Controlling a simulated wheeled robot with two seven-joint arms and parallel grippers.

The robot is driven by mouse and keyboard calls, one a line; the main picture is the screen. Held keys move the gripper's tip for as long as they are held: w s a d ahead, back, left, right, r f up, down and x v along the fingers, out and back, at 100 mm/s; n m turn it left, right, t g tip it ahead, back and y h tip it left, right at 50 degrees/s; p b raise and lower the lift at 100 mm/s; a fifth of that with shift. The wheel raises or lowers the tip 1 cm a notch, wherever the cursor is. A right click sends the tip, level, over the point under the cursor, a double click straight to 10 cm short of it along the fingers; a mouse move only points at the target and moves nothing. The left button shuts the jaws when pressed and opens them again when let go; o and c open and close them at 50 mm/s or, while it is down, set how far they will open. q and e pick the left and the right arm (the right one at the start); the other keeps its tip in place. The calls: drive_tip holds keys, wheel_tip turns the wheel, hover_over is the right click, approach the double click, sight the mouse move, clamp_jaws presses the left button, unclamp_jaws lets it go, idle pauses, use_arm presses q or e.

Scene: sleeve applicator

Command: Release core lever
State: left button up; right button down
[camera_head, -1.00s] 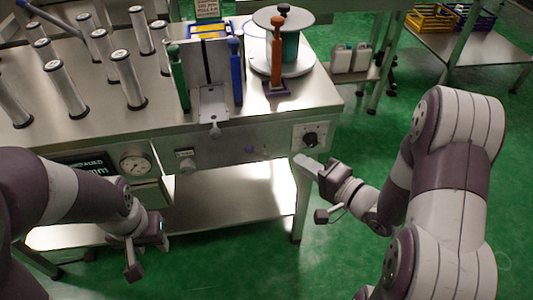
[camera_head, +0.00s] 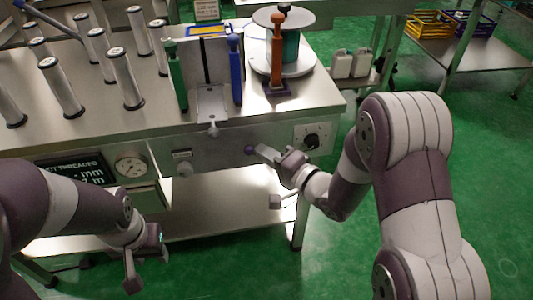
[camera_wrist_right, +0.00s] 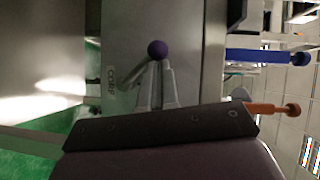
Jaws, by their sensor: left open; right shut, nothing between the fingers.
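In the right wrist view the same knob (camera_wrist_right: 157,48) is beside a label that reads CORE (camera_wrist_right: 110,77). My right gripper (camera_head: 262,153) is shut and empty, its fingertips right at the knob. In the right wrist view its fingers (camera_wrist_right: 155,72) end just below the ball; I cannot tell whether they touch it. My left gripper (camera_head: 146,258) is open and empty, low in front of the bench, away from the lever.
A dark rotary knob (camera_head: 311,140) is right of the lever; a pressure gauge (camera_head: 131,166) is on the left. Green (camera_head: 176,75), blue (camera_head: 235,70) and orange (camera_head: 278,50) handles stand on the bench top. Several metal cylinders (camera_head: 62,87) stand at left. A lower shelf (camera_head: 215,205) is below.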

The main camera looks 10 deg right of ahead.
drive_tip(key=shift+a+p, duration=0.15)
drive_tip(key=shift+p, duration=0.4)
drive_tip(key=shift+n+h, duration=0.3)
drive_tip(key=a+n+h+p, duration=0.1)
drive_tip(key=p, duration=0.1)
drive_tip(key=a+f+n+g+h+p, duration=0.1)
drive_tip(key=n, duration=0.1)
drive_tip(key=a+f+n+g+h+p, duration=0.1)
drive_tip(key=p, duration=0.1)
drive_tip(key=shift+n+h+p, duration=0.3)
drive_tip(key=shift+h+p, duration=0.05)
drive_tip(key=shift+h, duration=0.05)
drive_tip(key=shift+a, duration=0.15)
drive_tip(key=shift+r, duration=0.1)
idle(0.3)
